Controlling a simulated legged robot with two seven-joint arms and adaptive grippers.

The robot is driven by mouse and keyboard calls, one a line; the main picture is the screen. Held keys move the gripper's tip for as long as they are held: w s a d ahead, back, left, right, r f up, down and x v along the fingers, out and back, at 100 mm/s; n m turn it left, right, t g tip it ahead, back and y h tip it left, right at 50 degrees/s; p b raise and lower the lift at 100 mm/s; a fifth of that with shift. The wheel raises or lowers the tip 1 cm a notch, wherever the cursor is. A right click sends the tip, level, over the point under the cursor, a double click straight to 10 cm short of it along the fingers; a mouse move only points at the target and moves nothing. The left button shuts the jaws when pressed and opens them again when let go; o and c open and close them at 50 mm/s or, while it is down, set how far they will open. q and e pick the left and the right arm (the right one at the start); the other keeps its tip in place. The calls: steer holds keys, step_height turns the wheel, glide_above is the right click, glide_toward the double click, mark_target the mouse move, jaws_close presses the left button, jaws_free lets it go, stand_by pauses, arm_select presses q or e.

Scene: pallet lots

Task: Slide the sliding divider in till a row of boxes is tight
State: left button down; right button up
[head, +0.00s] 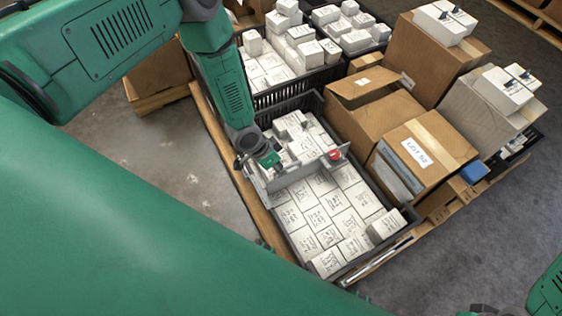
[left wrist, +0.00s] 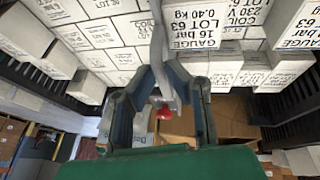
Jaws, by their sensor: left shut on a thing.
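The sliding divider (head: 303,171) is a thin grey plate standing across a dark crate (head: 402,226). It has a red knob (head: 335,155) near its right end, which also shows in the left wrist view (left wrist: 165,113). White boxes (head: 330,208) are packed closely on the near side of the divider, with one box raised at the near right corner. More white boxes (head: 300,128) lie on its far side. My left gripper (head: 270,163) is shut on the divider near its left end. In the left wrist view the plate (left wrist: 160,50) stands between its fingers.
Open cardboard cartons (head: 375,105), one labelled LOT 52, stand close along the crate's right side. Another dark crate of white boxes (head: 290,50) stands behind. A wooden pallet edge (head: 230,150) runs along the left, with bare floor (head: 185,165) beyond it.

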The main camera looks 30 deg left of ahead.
arm_select(q)
steer(key=shift+d, duration=0.15)
steer(key=shift+w+a, duration=0.15)
steer(key=shift+a, duration=0.5)
steer(key=c, duration=1.6)
jaws_free()
steer(key=shift+f, duration=0.1)
steer(key=shift+d+r, duration=0.25)
steer(key=shift+d, duration=0.1)
steer(key=shift+a+r, duration=0.1)
steer(key=shift+r, duration=0.25)
steer(key=v, duration=1.1)
steer(key=shift+a, duration=0.2)
arm_select(e)
steer(key=shift+f, duration=0.15)
arm_select(q)
steer(key=shift+a+f, duration=0.2)
arm_select(e)
steer(key=shift+w+a, duration=0.1)
steer(key=shift+a, duration=0.1)
